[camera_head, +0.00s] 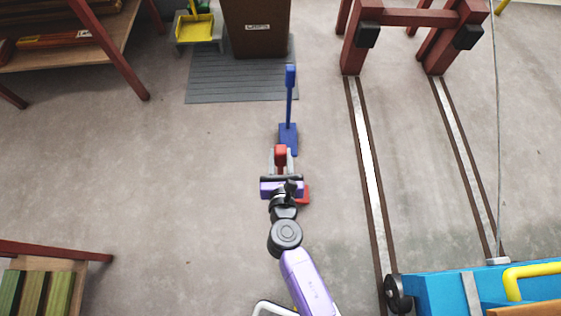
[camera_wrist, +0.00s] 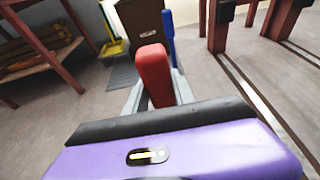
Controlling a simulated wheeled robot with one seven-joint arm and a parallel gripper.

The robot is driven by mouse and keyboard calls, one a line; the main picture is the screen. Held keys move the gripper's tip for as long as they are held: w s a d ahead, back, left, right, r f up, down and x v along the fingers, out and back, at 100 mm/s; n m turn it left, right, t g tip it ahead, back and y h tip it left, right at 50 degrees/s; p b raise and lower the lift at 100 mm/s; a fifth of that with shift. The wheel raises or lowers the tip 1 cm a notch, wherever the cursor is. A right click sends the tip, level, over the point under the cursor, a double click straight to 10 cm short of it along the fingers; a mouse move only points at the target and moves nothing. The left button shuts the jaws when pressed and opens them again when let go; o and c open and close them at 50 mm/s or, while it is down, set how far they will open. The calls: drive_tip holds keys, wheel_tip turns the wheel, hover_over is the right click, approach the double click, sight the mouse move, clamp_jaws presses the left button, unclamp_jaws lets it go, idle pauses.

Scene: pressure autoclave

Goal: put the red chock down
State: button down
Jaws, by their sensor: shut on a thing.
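The red chock (camera_wrist: 153,75) stands up between the two grey fingers of my gripper (camera_wrist: 158,92) in the wrist view. My gripper is shut on it. In the head view, the rounded red end of the chock (camera_head: 281,153) shows between the fingertips of my gripper (camera_head: 281,163), near the middle of the picture. Its lower part is hidden by the fingers and the purple wrist body. I cannot tell whether it touches the floor. Another red piece (camera_head: 303,195) shows to the right of my wrist; I cannot tell whether it belongs to the chock.
A blue post on a blue base (camera_head: 288,136) stands just beyond my gripper. Behind it are a grey ribbed mat (camera_head: 225,90) and a brown cabinet (camera_head: 257,25). Floor rails (camera_head: 366,150) run along the right. A blue cart (camera_head: 440,295) is at lower right.

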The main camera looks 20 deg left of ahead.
sight(281, 166)
drive_tip(key=shift+w+f+b, duration=0.1)
drive_tip(key=shift+f+b, duration=0.75)
drive_tip(key=shift+f, duration=0.55)
drive_tip(key=shift+f, duration=0.2)
drive_tip(key=c, duration=1)
unclamp_jaws()
drive_tip(key=shift+c, duration=0.2)
drive_tip(key=shift+r, duration=0.1)
drive_tip(key=p+v, duration=0.3)
drive_tip(key=v, duration=0.9)
